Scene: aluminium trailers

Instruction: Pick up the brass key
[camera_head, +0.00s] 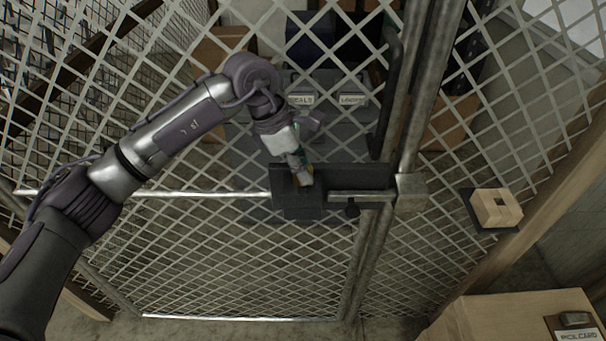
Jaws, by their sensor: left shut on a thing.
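My left gripper (300,170) comes in from the left and points down at a dark lock plate (345,177) on the mesh door. It is shut on a small brass-coloured thing (304,179), which looks like the brass key. Only a little of it shows between the fingertips. It is right at the front of the dark box on the plate; I cannot tell whether it touches or enters it. My right gripper is not in view.
A mesh door (250,245) and steel post (405,110) stand in front of me. Behind the mesh are dark bins with white labels (301,99). A wooden box (500,315) stands at lower right.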

